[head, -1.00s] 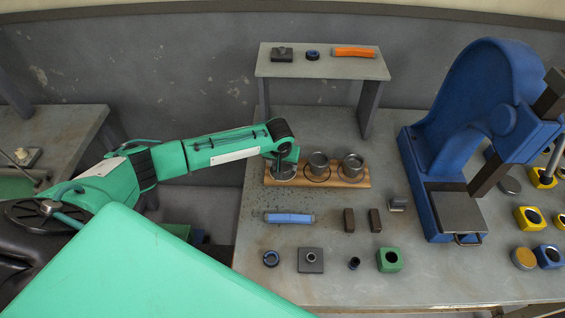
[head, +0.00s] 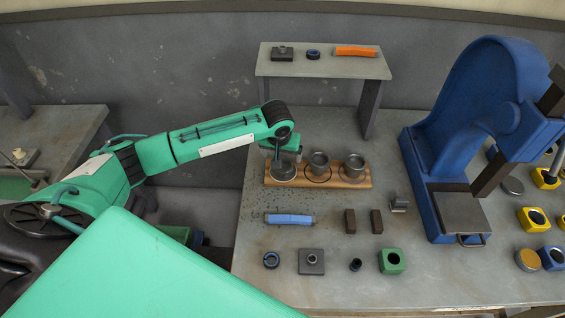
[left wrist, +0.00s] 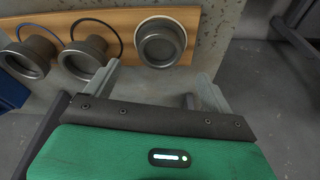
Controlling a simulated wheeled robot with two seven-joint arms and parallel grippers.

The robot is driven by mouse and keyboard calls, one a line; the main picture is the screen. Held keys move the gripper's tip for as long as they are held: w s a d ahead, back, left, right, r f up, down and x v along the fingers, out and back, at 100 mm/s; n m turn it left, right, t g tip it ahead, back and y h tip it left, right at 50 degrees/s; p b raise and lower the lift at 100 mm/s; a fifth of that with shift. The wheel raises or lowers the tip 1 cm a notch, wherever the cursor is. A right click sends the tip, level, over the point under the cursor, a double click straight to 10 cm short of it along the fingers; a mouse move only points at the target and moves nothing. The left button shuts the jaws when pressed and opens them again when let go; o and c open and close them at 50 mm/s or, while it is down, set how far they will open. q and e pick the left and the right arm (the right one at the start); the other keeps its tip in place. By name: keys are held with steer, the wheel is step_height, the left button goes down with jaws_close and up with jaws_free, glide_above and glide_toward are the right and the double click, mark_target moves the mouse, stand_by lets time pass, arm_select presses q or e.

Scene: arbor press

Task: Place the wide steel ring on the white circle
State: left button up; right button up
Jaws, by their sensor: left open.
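The wide steel ring (head: 283,172) stands upright at the left end of the wooden board (head: 368,182). In the left wrist view this ring (left wrist: 161,44) sits inside the white circle (left wrist: 148,19), whose pale arc shows around its rim. My left gripper (head: 281,150) is open just above the ring. In the left wrist view its two fingers are apart with nothing between the tips, and the ring lies beyond them. My right gripper is not in view.
Two other steel cups, a middle one (head: 319,163) and a right one (head: 353,166), stand on the board beside dark circles. A raised shelf (head: 320,66) is behind, the blue press (head: 430,150) to the right. A blue handle (head: 289,219) and small blocks lie in front.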

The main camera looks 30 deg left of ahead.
arm_select(q)
steer(key=v, duration=0.5)
steer(key=shift+b, duration=0.35)
steer(key=shift+f, duration=0.15)
